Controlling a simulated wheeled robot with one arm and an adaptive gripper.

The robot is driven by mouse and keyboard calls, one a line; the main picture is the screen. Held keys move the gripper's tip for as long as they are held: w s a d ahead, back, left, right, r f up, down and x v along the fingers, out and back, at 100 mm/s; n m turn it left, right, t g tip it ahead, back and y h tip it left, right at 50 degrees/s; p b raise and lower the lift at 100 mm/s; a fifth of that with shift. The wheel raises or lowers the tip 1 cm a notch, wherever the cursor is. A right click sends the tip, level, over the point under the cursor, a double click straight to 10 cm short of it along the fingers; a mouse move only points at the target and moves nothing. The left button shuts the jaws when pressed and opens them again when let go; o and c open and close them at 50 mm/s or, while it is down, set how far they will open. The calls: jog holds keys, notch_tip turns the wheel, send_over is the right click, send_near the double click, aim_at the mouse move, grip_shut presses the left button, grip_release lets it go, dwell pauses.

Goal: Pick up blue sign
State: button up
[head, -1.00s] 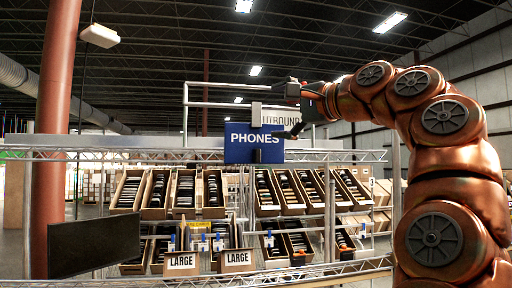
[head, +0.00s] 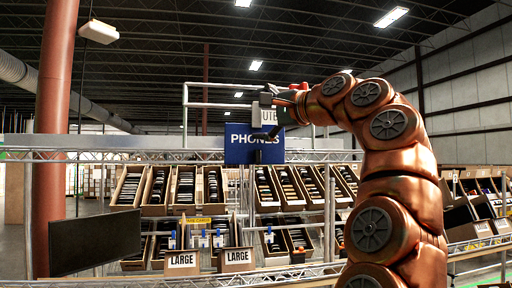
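The blue sign (head: 240,146), with "PHONES" in white letters, stands upright above the top rail of the rack, near the middle of the head view. My gripper (head: 268,118) is at the sign's upper right, in front of its right part. Dark finger parts overlap the sign's right edge and the area just above it. I cannot tell whether the fingers touch the sign or how far apart they are. My copper-coloured arm reaches in from the lower right.
Behind the rail, tilted cartons (head: 158,187) of dark items fill the rack in two rows. Two lower boxes are marked "LARGE" (head: 236,257). A dark flat panel (head: 95,243) hangs at the left by a red column (head: 55,120). A pale pipe frame (head: 215,104) rises behind the sign.

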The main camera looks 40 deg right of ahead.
jog(key=c, duration=1.6)
jog(key=shift+r, duration=0.1)
